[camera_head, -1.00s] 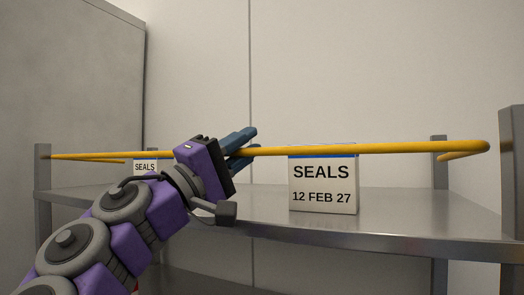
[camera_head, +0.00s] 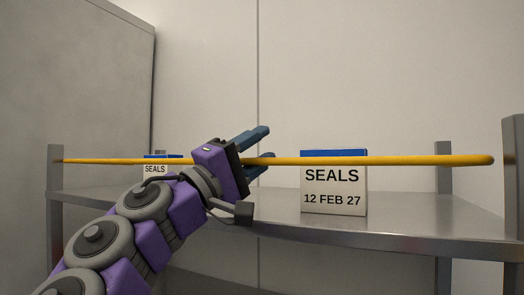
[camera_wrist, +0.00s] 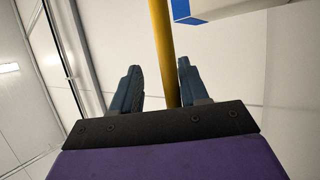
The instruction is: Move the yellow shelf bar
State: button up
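The yellow shelf bar (camera_head: 400,160) runs nearly level across the front of the shelf in the head view, seen as one thin straight line. In the wrist view the bar (camera_wrist: 161,40) passes between the two blue fingers, nearer the right one. My gripper (camera_head: 266,145) is open at the middle of the bar, with one finger above it and the lower one at about its height. The wrist view also shows my gripper (camera_wrist: 158,66) with its fingers apart. I cannot tell whether the lower finger touches the bar.
A white SEALS box (camera_head: 334,190) with a blue top stands on the grey metal shelf (camera_head: 420,222), right of my gripper and behind the bar. Another SEALS box (camera_head: 155,170) stands at left, partly hidden. Posts (camera_head: 444,190) rise at the shelf's sides. A grey panel (camera_head: 75,80) stands at left.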

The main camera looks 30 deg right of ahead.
jog(key=shift+a+r, duration=0.1)
jog(key=shift+a, duration=0.35)
